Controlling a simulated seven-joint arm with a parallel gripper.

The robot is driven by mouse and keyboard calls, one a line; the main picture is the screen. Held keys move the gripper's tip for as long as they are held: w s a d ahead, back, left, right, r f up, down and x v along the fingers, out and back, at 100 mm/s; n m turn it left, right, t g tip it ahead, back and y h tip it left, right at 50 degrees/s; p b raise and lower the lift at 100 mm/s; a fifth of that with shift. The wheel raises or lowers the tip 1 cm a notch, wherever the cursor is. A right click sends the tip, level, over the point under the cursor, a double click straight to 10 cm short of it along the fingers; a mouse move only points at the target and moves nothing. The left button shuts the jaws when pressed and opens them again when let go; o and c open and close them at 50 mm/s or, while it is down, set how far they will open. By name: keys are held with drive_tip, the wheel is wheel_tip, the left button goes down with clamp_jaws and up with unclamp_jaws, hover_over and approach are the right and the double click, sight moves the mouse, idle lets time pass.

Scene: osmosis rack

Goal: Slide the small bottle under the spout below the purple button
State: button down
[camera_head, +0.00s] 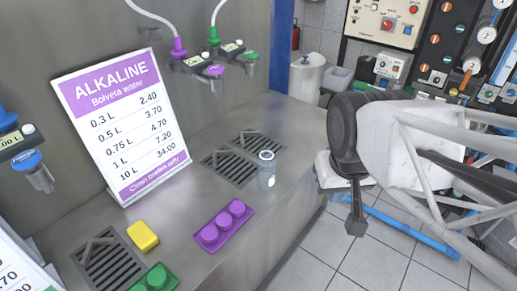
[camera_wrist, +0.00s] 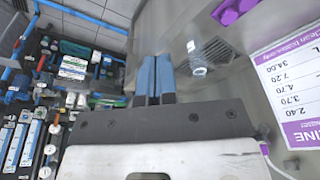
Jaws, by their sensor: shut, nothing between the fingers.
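The small bottle (camera_head: 267,172) is clear grey with a white cap ring and stands upright on the steel counter, at the right edge of the grates; the wrist view also shows it (camera_wrist: 198,70). The dispenser with a purple button (camera_head: 215,70) hangs on the back wall, its clear spout (camera_head: 216,86) above the counter, left of and behind the bottle. My gripper (camera_head: 356,222) is right of the bottle, off the counter's front edge and apart from it. Its blue fingers (camera_wrist: 155,75) are shut and empty in the wrist view.
Two drain grates (camera_head: 230,167) lie left of the bottle. A price sign (camera_head: 122,125) leans on the wall. A green-button dispenser (camera_head: 249,56) hangs beside the purple one.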

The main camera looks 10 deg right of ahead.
sight(266, 169)
drive_tip(key=c, duration=1.5)
unclamp_jaws()
drive_tip(key=o, duration=0.5)
drive_tip(key=shift+w+a+f, duration=0.1)
drive_tip(key=shift+w+f, duration=0.05)
drive_tip(key=shift+w, duration=0.4)
drive_tip(key=w+a+f+n+g+y, duration=0.2)
drive_tip(key=w+f+n, duration=0.3)
drive_tip(key=w, duration=0.8)
wheel_tip(266, 169, down, 2)
drive_tip(key=shift+f+y, duration=0.1)
drive_tip(key=shift+y, duration=0.2)
drive_tip(key=w+a+f+n+g+y, duration=0.1)
drive_tip(key=w+f+n, duration=0.3)
drive_tip(key=w+f, duration=0.7)
wheel_tip(266, 169, down, 2)
drive_tip(key=shift+w+f+n+g+y, duration=0.1)
drive_tip(key=shift+w+n+g+y, duration=0.15)
drive_tip(key=shift+y, duration=0.25)
